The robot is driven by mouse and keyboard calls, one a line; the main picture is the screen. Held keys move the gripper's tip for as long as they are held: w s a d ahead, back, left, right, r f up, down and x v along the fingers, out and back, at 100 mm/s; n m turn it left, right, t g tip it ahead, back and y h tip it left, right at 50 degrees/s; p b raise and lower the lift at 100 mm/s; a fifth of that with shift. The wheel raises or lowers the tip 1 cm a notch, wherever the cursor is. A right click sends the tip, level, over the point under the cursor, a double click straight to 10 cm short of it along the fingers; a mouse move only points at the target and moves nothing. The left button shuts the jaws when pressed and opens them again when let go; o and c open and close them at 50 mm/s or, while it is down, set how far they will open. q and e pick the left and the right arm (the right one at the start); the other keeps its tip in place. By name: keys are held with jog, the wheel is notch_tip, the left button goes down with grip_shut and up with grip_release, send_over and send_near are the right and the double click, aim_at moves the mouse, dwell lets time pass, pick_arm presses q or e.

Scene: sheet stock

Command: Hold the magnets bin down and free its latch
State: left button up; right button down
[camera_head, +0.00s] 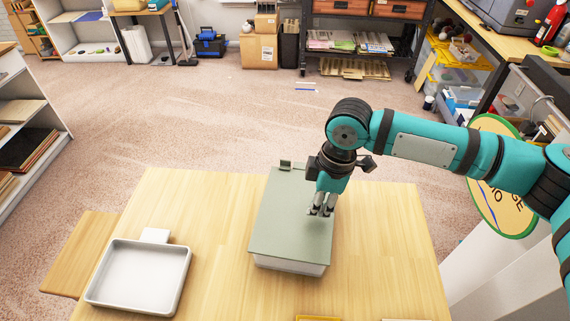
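A bin with a flat grey-green lid (285,225) and a pale body (290,265) stands on the wooden table. A small raised piece (286,164), perhaps the latch, is at the lid's far edge. No label naming magnets can be read. My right gripper (320,211) points down over the right side of the lid, its fingertips close together. I cannot tell whether they touch the lid or each other. No object shows between them. My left gripper is not in view.
A white tray (94,291) lies at the table's left, with a small white piece (155,236) behind it. A yellow edge (318,318) shows at the bottom of the picture. The table (385,240) is clear right of the bin. A round green-rimmed sign (497,200) stands further right.

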jog(key=shift+f, duration=0.9)
jog(key=shift+s+f, duration=0.1)
jog(key=shift+f, duration=0.1)
dwell(0.6)
